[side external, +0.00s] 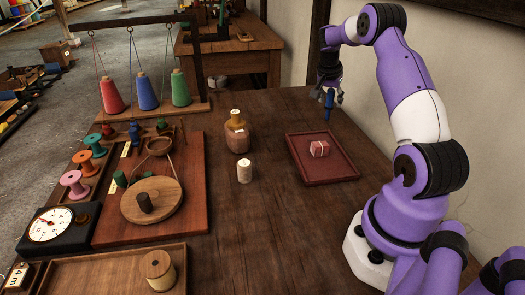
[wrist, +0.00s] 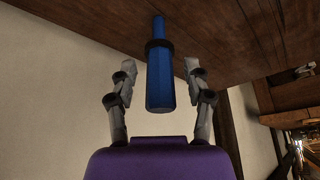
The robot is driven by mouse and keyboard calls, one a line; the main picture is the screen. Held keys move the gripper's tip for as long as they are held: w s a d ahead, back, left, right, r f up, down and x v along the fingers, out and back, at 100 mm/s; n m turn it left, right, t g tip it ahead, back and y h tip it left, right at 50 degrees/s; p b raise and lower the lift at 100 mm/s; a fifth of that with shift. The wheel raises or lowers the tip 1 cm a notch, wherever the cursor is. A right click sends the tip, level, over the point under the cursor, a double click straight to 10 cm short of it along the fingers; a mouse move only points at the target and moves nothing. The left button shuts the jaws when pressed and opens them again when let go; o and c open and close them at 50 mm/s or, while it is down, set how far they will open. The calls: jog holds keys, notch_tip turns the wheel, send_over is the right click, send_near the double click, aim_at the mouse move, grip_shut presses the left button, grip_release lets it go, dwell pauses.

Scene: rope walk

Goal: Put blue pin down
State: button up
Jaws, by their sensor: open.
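The blue pin (side external: 329,99) is upright below my gripper (side external: 328,87), over the far right part of the table, behind the red tray. In the wrist view the blue pin (wrist: 160,82) lies between the two fingers of my gripper (wrist: 159,66), its thick end towards me and its narrow end towards the wood. A dark ring circles it. The fingers are open, with a gap on each side of the pin. I cannot tell for certain whether its lower end touches the table.
Hanging cones, spools and a dial crowd the left. The wall is close on the right.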

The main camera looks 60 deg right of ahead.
jog(key=v, duration=1.2)
jog(key=w+a+r+n+t, duration=0.2)
jog(key=a+r+n, duration=0.25)
jog(key=a, duration=0.55)
jog(key=s+a+f+n+t+y, duration=0.1)
jog(key=s+a+n, duration=0.2)
jog(key=a, duration=0.5)
jog(key=s+a+f+n+t+y, duration=0.1)
jog(key=s+a+n+y, duration=0.1)
jog(key=a+n, duration=0.4)
jog(key=s+a+f+n+t+y, duration=0.1)
jog(key=s+a+n, duration=0.3)
jog(key=a, duration=0.6)
jog(key=shift+a+t+y, duration=0.3)
